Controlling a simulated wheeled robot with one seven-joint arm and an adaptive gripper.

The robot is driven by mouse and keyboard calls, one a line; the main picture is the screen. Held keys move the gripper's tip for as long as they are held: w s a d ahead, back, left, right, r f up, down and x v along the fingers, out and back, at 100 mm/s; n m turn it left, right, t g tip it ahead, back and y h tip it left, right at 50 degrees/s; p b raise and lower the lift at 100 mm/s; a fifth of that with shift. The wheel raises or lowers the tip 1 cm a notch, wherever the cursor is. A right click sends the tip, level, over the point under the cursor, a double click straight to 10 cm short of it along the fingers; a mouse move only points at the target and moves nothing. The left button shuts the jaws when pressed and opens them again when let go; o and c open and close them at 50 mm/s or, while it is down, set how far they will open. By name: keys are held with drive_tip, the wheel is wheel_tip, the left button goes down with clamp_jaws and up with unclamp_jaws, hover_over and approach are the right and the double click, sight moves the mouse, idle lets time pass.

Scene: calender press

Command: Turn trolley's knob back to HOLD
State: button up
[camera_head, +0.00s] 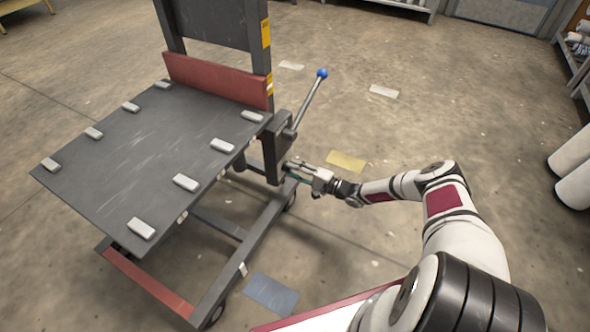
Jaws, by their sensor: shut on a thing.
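The trolley (115,160) stands at left, with a dark flat platform, a red back strip and a dark upright frame. A dark grey box (279,143) is fixed at its right side, with a blue-tipped lever (308,98) slanting up from it. My gripper (291,167) reaches in from the right to the lower part of this box. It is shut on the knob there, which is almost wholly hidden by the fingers. The knob's pointer and the HOLD mark cannot be made out.
Small pale blocks (186,182) line the platform's edges. A yellow sheet (346,161) and a blue-grey sheet (271,293) lie on the floor. The floor behind my arm is mostly clear.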

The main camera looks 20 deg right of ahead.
drive_tip(key=shift+n, duration=0.9)
drive_tip(key=o, duration=1.2)
drive_tip(key=shift+c, duration=0.2)
drive_tip(key=v, duration=1.2)
